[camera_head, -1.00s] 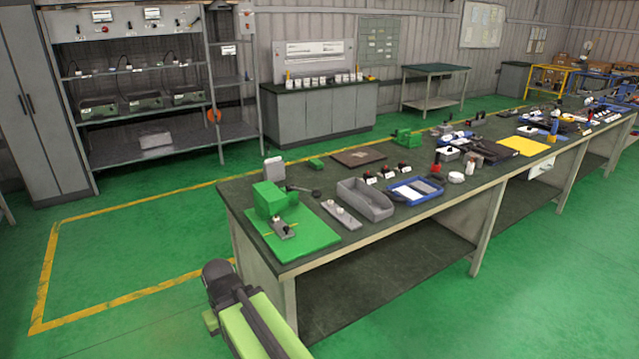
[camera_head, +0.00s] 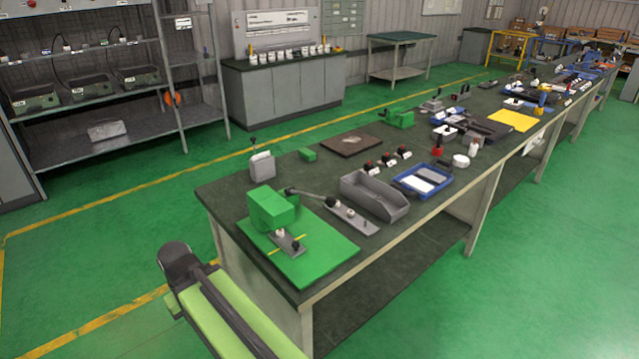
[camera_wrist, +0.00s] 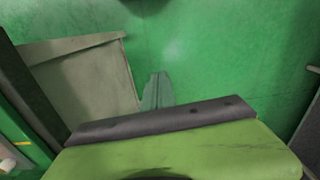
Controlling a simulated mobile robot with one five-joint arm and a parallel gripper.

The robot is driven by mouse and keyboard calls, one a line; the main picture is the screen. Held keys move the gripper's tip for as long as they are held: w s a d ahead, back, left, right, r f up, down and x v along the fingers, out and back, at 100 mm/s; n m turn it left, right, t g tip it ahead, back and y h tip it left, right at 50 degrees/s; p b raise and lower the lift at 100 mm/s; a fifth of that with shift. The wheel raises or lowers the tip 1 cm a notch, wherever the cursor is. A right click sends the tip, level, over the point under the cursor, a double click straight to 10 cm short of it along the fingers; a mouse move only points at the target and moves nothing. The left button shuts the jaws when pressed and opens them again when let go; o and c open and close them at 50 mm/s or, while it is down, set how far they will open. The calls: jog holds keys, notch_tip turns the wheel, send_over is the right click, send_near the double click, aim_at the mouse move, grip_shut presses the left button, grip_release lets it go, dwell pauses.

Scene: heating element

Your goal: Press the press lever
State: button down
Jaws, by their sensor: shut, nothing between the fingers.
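The press is a green block (camera_head: 271,208) on a flat green base plate (camera_head: 322,256) at the near left end of the long workbench, in the head view. Its press lever (camera_head: 312,194) is a thin dark rod with a dark knob. My gripper (camera_wrist: 157,80) shows in the wrist view as grey fingers, shut and empty, over green floor. The fingers are out of the head view, where only my arm shows at the lower left, apart from the press. The lever cannot be made out in the wrist view.
A grey strip with knobs (camera_head: 352,217), a grey bin (camera_head: 374,196) and a blue tray (camera_head: 423,181) stand right of the press. A grey container (camera_head: 262,166) stands behind it. A pale grey panel (camera_wrist: 85,80) is close to my fingers. The floor left of the bench is clear.

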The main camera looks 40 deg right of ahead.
jog(key=w+d+r+t+p, duration=0.1)
jog(key=w+d+r+p, duration=0.1)
jog(key=d+r+p, duration=1.8)
jog(key=s+d+r+p, duration=0.2)
jog(key=d+r+p, duration=0.2)
jog(key=d, duration=0.4)
jog(key=s+d+r+t+p, duration=0.1)
jog(key=s+d+r+p, duration=0.2)
jog(key=d, duration=0.6)
jog(key=s+d+r+t+p, duration=0.1)
jog(key=s+d+r+p, duration=0.2)
jog(key=d+r+p, duration=0.3)
jog(key=d+r, duration=0.2)
jog(key=d, duration=0.1)
jog(key=shift+s+m+p, duration=0.15)
jog(key=shift+m+p, duration=0.25)
jog(key=shift+a+f, duration=0.1)
jog(key=shift+f, duration=0.05)
